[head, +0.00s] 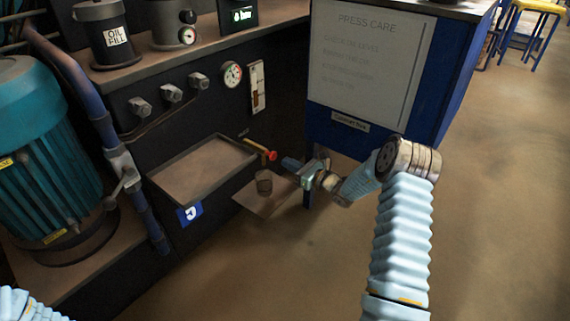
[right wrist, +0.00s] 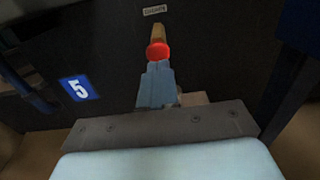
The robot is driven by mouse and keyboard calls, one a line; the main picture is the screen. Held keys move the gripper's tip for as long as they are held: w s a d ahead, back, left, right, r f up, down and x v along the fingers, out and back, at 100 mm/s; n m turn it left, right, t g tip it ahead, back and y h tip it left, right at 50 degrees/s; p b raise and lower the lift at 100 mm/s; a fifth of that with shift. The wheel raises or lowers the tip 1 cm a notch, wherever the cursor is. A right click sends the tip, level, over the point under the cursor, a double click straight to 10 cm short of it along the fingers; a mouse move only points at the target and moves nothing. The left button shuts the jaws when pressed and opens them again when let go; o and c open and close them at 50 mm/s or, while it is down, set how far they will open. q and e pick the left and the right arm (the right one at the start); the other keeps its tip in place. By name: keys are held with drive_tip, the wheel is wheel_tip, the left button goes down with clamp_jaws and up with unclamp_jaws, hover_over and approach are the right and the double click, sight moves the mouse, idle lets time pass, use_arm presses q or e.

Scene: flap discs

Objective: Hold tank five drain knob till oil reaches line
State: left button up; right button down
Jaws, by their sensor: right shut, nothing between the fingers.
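The drain knob (head: 271,155) is a red button on a brass stem, low on the dark tank front. It also shows in the right wrist view (right wrist: 158,51). A blue label with a 5 (head: 189,213) is on the tray front to its left. My right gripper (head: 287,162) is shut and empty, its tips right at the knob's face; I cannot tell whether they touch it. The sight gauge (head: 257,88) is a pale upright strip above the knob; its oil level and line are too small to read. Only my left arm's sleeve shows, bottom left.
A shallow tray (head: 203,170) juts out left of the knob. A small cup (head: 264,182) stands on a low plate (head: 262,204) below it. A blue cabinet (head: 330,125) with a press care board stands close on the right. A teal motor (head: 45,160) is at left.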

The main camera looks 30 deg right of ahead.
drive_tip(key=v, duration=0.9)
drive_tip(key=shift+s+d+p, duration=0.2)
drive_tip(key=shift+p, duration=0.2)
drive_tip(key=s+a+f+n+g+y+p, duration=0.1)
drive_tip(key=s+a+f+n+g, duration=0.15)
drive_tip(key=a, duration=0.35)
drive_tip(key=s+a+f+n+g+y+p, duration=0.1)
drive_tip(key=s+a+f+n+g+p, duration=0.1)
drive_tip(key=s+a+f+g, duration=0.3)
drive_tip(key=s+a+n+g+y+p, duration=0.1)
drive_tip(key=a+n+g, duration=0.2)
drive_tip(key=a, duration=0.4)
drive_tip(key=s+a+n+g+h+p, duration=0.2)
drive_tip(key=s+a+n, duration=0.4)
drive_tip(key=n, duration=0.5)
drive_tip(key=s+a+f+n+g+h+p, duration=0.1)
drive_tip(key=s+a+n+g+h+p, duration=0.2)
drive_tip(key=s+n, duration=0.8)
drive_tip(key=a+h+p, duration=0.1)
drive_tip(key=a+p, duration=0.1)
drive_tip(key=a, duration=0.1)
drive_tip(key=shift+a+f, duration=0.25)
drive_tip(key=shift+a, duration=0.05)
